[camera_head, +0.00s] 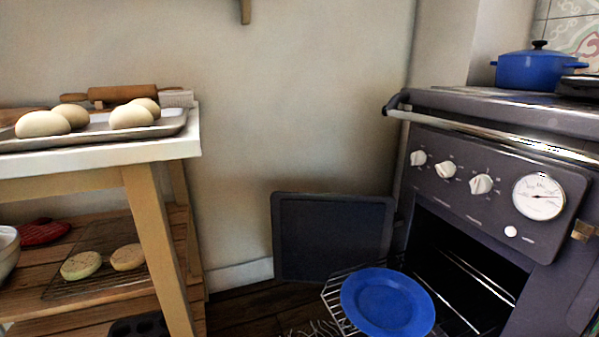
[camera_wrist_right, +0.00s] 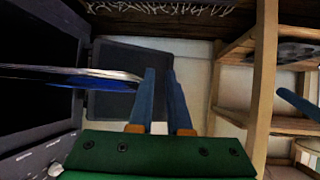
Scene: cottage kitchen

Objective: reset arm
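My right gripper (camera_wrist_right: 161,75) shows in the right wrist view, with two blue fingers on a green body. The fingers stand a little apart with nothing visible between them. A blue plate (camera_wrist_right: 75,80) shows nearly edge-on to the left of the fingers; whether it touches the near finger I cannot tell. In the head view the blue plate (camera_head: 388,303) lies at the oven rack, and neither gripper shows there. A blue bar (camera_wrist_right: 298,106) at the right edge of the wrist view looks like a finger of my left gripper; its opening is hidden.
The oven (camera_head: 480,185) stands open at the right, its door (camera_head: 333,238) swung out and a wire rack (camera_head: 336,287) protruding. A wooden table (camera_head: 150,152) with a dough tray (camera_head: 170,127) stands at the left. Floor (camera_head: 245,306) shows between them. A blue pot (camera_head: 535,70) is on the stove.

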